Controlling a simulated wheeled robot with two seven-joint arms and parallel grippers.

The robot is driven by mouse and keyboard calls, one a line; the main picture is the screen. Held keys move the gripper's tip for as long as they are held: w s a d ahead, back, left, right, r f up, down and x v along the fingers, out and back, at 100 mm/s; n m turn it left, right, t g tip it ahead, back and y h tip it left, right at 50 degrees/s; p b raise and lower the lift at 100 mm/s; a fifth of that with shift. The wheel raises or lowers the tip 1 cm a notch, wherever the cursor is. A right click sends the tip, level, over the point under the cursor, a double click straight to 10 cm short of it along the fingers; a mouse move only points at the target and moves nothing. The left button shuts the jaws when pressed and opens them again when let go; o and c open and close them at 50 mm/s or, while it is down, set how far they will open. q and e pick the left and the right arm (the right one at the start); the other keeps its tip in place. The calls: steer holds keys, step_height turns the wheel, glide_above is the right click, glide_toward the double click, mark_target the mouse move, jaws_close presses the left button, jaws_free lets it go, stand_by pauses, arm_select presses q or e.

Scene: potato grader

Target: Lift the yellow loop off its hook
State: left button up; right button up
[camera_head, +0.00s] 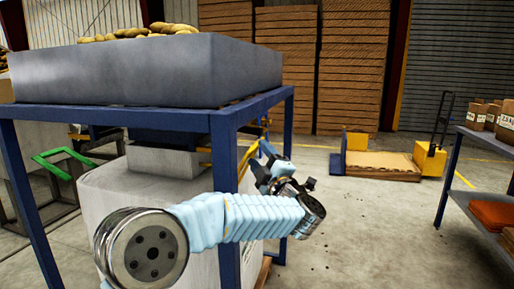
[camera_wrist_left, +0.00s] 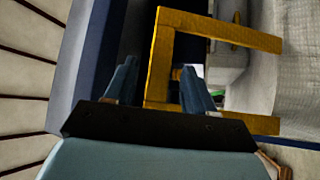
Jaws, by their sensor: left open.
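The yellow loop (camera_wrist_left: 161,55) is a flat, square-cornered frame, large in the left wrist view. One of its bars passes between the two fingers of my left gripper (camera_wrist_left: 159,74), with a gap visible on the finger sides. My left gripper is open. In the head view, my left gripper (camera_head: 264,166) is beside the blue front leg of the stand, and a yellow piece (camera_head: 247,157) that appears to be the loop shows just left of it. The hook cannot be made out. My right gripper is not in view.
A blue-legged stand (camera_head: 223,150) carries a grey bin (camera_head: 150,75) of potatoes, with a large pale sack (camera_head: 120,195) beneath. A green handle (camera_head: 62,160) is at left. A yellow pallet truck (camera_head: 430,158) and a shelf (camera_head: 490,205) are at right.

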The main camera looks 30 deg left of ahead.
arm_select(q)
steer(key=shift+x, duration=1.25)
jaws_close()
